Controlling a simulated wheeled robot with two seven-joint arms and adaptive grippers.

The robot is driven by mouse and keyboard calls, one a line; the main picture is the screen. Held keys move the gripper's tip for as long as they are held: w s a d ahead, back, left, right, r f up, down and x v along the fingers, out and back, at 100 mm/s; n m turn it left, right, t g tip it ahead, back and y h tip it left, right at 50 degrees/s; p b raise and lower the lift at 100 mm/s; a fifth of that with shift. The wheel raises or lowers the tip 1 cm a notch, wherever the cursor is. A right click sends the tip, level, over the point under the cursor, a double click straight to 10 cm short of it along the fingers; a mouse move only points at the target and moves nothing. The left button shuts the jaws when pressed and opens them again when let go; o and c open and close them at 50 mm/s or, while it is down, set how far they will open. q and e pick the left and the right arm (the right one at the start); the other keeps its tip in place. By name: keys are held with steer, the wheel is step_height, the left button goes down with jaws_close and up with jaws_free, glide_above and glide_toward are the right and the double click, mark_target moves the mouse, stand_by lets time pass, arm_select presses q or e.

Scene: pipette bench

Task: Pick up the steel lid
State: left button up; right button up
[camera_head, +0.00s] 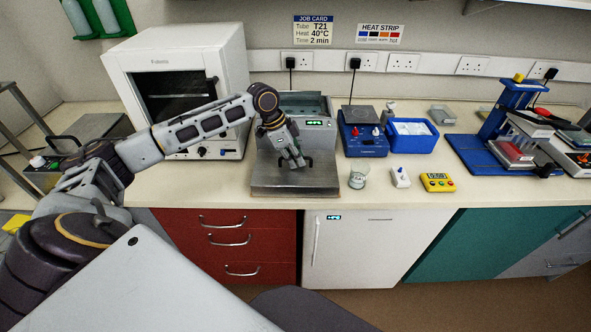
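The steel lid (270,183) is a flat grey plate with a dark handle, in the head view near the front edge of the bench. It lies in front of the grey bath unit (318,124) with a small green display. My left gripper (297,163) points down at the lid's handle, its fingertips at or very close to it. The gripper hides part of the handle, and I cannot tell whether the fingers are closed on it. My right gripper is not in view.
A white oven (232,62) stands to the left of the bath. To the right are a blue stirrer unit (364,140), a blue tray (412,146), a glass beaker (358,179) and a yellow timer (438,183). The bench front right of the timer is clear.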

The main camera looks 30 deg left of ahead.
arm_select(q)
jaws_close()
steer(key=shift+r, duration=0.15)
steer(key=shift+w+r, duration=0.1)
steer(key=shift+r, duration=4.8)
